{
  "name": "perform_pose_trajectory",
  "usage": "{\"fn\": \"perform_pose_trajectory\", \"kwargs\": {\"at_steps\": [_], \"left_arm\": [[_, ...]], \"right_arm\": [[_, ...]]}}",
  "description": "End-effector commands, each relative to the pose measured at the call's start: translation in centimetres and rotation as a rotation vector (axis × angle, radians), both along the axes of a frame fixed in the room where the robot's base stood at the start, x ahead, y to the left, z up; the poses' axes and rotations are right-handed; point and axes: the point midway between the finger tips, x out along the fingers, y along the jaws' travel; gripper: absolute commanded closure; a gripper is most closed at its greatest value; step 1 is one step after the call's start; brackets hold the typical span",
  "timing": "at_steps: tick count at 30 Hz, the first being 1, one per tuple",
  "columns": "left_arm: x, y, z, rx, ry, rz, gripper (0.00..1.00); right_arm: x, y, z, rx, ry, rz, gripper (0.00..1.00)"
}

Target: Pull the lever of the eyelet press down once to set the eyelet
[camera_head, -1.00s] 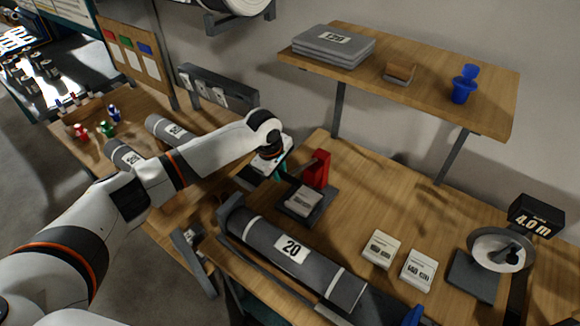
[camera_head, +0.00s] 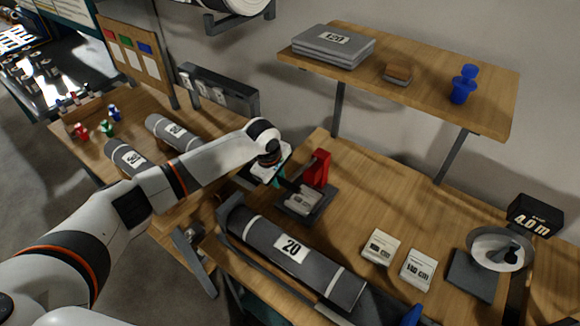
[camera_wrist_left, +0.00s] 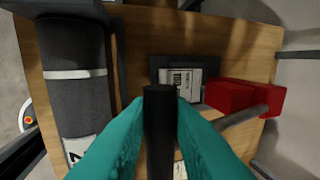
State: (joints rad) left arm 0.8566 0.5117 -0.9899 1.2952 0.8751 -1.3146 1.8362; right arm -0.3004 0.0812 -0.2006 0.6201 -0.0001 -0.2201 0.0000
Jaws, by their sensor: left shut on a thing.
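The eyelet press has a red body (camera_head: 318,168) on a dark base (camera_head: 318,208) on the right-hand bench. A light labelled piece (camera_head: 299,201) lies on that base. My left gripper (camera_head: 279,179) is just left of the red body, over the base. In the left wrist view its teal fingers are closed around the press lever's black handle (camera_wrist_left: 160,105). The red body (camera_wrist_left: 232,96) and the labelled piece (camera_wrist_left: 182,80) also show there. The fingers hide part of the handle. My right gripper is in neither view.
A grey roll labelled 20 (camera_head: 325,272) lies along the bench front, close to the press. Two labelled cards (camera_head: 381,246) lie to the right, beside a scale-like device (camera_head: 500,250). A wooden shelf (camera_head: 430,95) overhangs the bench at the back. Bench between press and cards is clear.

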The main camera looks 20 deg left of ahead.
Motion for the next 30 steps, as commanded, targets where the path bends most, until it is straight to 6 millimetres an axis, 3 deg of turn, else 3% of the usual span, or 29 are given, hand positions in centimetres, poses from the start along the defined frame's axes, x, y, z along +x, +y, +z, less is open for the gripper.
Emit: {"fn": "perform_pose_trajectory", "kwargs": {"at_steps": [30], "left_arm": [[-0.5, 0.1, -2.0, 0.003, 0.007, -0.001, 0.89]], "right_arm": [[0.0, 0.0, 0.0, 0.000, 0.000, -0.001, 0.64]]}}
